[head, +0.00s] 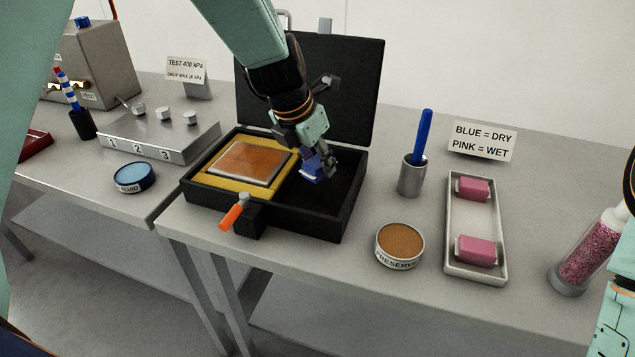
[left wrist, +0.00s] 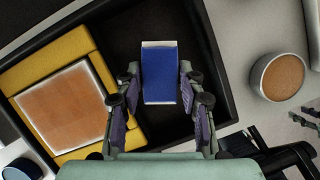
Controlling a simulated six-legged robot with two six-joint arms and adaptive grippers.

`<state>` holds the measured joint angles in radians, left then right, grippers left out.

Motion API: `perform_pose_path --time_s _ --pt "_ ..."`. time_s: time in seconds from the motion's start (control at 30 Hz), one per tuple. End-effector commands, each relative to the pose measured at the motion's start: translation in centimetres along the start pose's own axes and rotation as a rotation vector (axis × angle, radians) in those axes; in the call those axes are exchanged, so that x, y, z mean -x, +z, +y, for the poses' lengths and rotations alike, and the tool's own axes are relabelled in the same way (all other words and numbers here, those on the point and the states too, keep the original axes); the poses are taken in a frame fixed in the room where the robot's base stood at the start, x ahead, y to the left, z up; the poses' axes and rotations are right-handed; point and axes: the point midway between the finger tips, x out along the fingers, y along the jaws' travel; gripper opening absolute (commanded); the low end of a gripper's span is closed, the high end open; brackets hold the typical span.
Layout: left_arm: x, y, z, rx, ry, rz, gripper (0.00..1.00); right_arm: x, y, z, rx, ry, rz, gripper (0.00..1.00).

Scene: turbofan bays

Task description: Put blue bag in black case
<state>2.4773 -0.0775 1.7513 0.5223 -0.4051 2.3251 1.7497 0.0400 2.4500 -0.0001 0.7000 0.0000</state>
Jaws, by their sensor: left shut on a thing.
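The black case (head: 262,224) stands open on the bench, its lid (head: 350,70) upright at the back. My left gripper (head: 318,168) is shut on the blue bag (head: 311,171), over the empty dark right compartment of the case. In the left wrist view the blue bag (left wrist: 159,75) sits between the two fingers (left wrist: 158,100), with pale ends and the dark case floor around it. I cannot tell whether the bag touches the floor.
A yellow insert with a brown panel (head: 248,162) fills the case's left side. An orange-handled latch (head: 232,216) sticks out in front. Right of the case stand a cup with a blue stick (head: 412,175), a brown dish (head: 400,244) and a tray (head: 476,215) with two pink bags.

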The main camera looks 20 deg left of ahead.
Motion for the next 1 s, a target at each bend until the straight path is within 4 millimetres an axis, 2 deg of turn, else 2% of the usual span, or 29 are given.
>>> perform_pose_path --time_s 0.33,0.57,0.6,0.83,1.0 --pt "-4.5 -1.6 0.1 -0.001 0.001 -0.001 0.03 -1.9 0.0 0.0 0.0 0.0 0.0 0.4" --pt "-4.6 -1.5 0.2 -0.002 0.001 -0.003 0.03 -1.8 0.0 0.0 0.0 0.0 0.0 0.4" --pt "-4.6 -1.5 0.2 -0.001 0.001 -0.002 0.41 -1.8 0.0 0.0 0.0 0.0 0.0 0.4" --pt "-4.6 -1.5 0.2 -0.001 0.001 -0.002 0.6 -1.8 0.0 0.0 0.0 0.0 0.0 0.4" --pt "-4.6 -1.5 0.2 -0.001 0.001 -0.002 0.61 -1.8 0.0 0.0 0.0 0.0 0.0 0.4"
